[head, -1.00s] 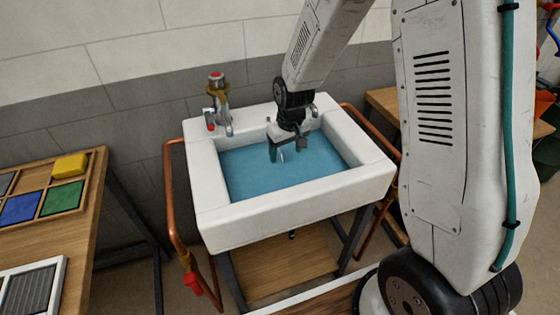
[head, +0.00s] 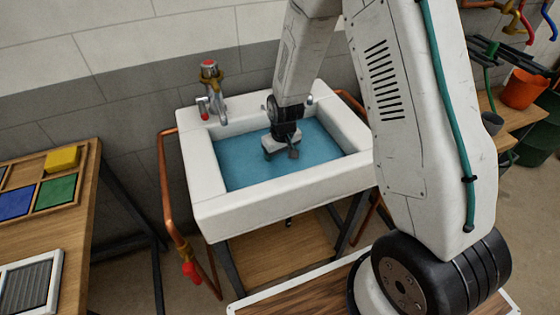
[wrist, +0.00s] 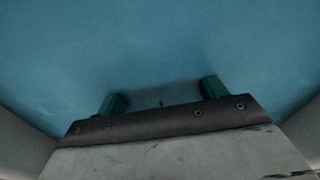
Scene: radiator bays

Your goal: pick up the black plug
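The white sink (head: 290,197) holds blue water (head: 235,165). My gripper (head: 281,155) reaches down into the sink, and its fingers are hidden below the water surface in the head view. In the wrist view my gripper (wrist: 162,94) shows two green fingers well apart, pointing into the blue water. A faint dark patch and a tiny dark upright mark lie between the fingers; I cannot tell whether they are the black plug or a shadow. The plug is not clearly seen in either view.
A tap (head: 212,95) stands at the sink's back left corner. A copper pipe (head: 167,190) runs down its left side. A wooden table with a tray of coloured blocks (head: 55,190) is at left. An orange bucket (head: 522,90) stands on a bench at right.

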